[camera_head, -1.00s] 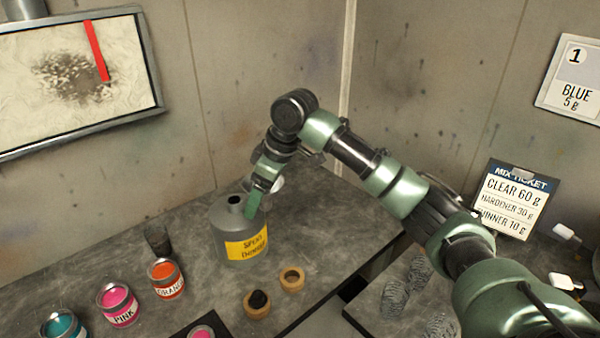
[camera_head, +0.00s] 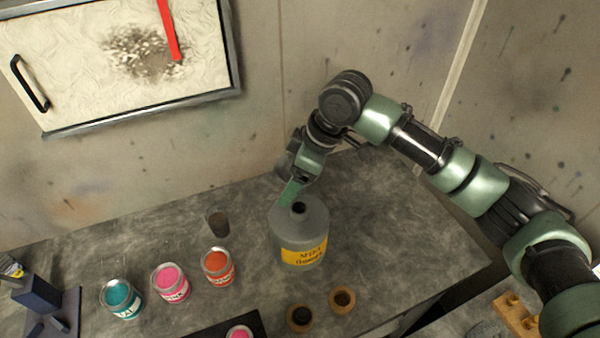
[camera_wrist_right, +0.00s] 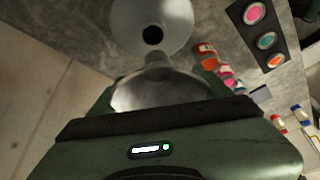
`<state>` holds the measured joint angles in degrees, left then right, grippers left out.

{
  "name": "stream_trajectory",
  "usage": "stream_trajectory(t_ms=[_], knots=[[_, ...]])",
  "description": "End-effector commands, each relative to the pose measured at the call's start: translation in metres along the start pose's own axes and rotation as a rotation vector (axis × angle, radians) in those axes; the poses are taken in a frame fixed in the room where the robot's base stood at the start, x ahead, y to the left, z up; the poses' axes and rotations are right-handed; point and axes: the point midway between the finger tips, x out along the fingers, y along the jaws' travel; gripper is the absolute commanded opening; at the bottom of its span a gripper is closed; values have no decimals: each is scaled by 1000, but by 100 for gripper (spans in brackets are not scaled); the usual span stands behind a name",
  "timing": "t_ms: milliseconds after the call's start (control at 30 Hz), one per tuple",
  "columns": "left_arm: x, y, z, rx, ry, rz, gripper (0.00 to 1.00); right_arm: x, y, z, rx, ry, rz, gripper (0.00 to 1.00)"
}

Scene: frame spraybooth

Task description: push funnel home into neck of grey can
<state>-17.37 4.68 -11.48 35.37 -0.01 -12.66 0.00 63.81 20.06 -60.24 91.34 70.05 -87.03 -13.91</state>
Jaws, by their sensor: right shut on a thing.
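The grey can (camera_head: 316,229) with a yellow label stands upright on the bench. Its open neck (camera_head: 298,207) shows a dark, empty hole, seen also in the right wrist view (camera_wrist_right: 152,35). My right gripper (camera_head: 291,192) is above and behind the can, close to the left of its neck. In the right wrist view the pale grey funnel (camera_wrist_right: 160,88) sits between the fingers of my right gripper (camera_wrist_right: 155,93), which is shut on it. Its narrow end points toward the can's neck and looks outside the hole; any gap is hard to judge. My left gripper is not in view.
Orange (camera_head: 218,267), pink (camera_head: 171,284) and teal (camera_head: 122,300) paint tins stand left of the can, with a dark cup (camera_head: 217,226) behind. Two round wooden pieces (camera_head: 342,301) lie in front. The bench (camera_head: 395,230) right of the can is clear.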

Motion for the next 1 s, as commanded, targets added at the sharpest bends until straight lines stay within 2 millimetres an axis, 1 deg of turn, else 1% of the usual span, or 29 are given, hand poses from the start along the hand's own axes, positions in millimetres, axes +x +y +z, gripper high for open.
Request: stream_trajectory(t_ms=[67,167,400,533,800,1000], knots=[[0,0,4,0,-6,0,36,0,0,0,1,0,1,38],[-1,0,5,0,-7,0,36,-1,1,0,2,0,1,38],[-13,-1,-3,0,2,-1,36,-3,0,-1,2,0,-1,38],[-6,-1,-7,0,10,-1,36,10,1,5,2,0,0,38],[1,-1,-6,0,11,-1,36,34,1,15,3,0,0,38],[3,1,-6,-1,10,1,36,43,1,19,2,0,0,38]])
